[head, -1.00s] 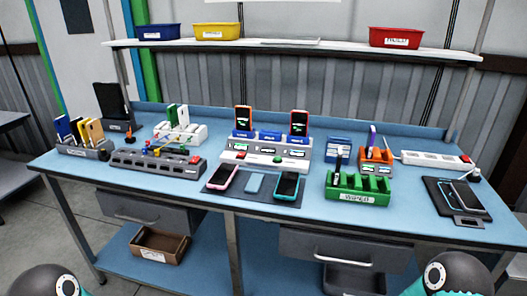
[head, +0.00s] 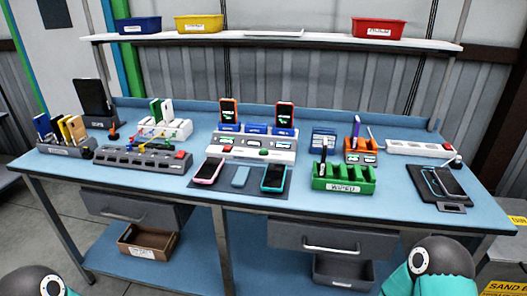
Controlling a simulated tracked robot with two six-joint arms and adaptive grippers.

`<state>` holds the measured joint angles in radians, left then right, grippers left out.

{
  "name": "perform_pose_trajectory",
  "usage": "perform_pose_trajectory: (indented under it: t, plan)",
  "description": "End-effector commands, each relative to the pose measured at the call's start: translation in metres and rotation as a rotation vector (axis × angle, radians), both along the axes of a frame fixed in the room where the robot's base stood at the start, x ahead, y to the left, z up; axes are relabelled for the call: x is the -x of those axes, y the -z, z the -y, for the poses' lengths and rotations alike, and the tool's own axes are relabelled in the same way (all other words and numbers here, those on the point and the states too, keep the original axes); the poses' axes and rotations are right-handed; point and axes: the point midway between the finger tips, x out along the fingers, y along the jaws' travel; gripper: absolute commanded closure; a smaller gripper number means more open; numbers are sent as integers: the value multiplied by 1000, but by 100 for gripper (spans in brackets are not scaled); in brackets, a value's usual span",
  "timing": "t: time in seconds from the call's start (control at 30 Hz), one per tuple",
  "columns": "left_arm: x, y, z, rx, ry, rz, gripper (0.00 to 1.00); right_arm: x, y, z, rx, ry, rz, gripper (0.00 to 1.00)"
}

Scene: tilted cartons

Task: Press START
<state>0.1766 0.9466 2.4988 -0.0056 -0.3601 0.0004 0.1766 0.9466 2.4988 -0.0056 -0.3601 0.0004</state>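A grey-white station (head: 262,154) stands in the middle of the bench. Its front has small dark displays, a red spot (head: 227,149) at the left and a green-lit one near the middle; I cannot read a START label. An orange-edged phone (head: 229,112) and a red-edged phone (head: 284,115) stand upright in blue cradles on its top. My arm parts show at the lower left and lower right corners, well in front of the station. Neither gripper's fingers are in view.
A dark mat (head: 225,185) holds a pink phone (head: 209,170), a blue slab (head: 240,177) and a teal phone (head: 273,178). A grey strip (head: 140,161) lies left; a green rack (head: 344,184) and charging pad (head: 452,206) lie right. The bench's front strip is clear.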

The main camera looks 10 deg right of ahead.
Motion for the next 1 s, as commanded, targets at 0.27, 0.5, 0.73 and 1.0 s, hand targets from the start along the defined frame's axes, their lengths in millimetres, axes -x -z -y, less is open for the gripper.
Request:
perform_pose_trajectory:
  t: [0.27,0.5,0.73,1.0]
  plan:
    - [0,0,0,0,0,0,100,0,0,0,0,0,0,85]
    - [0,0,0,0,0,0,100,0,0,0,0,0,0,100]
    - [0,0,0,0,0,0,100,0,0,0,0,0,0,100]
    - [0,0,0,0,0,0,100,0,0,0,0,0,0,100]
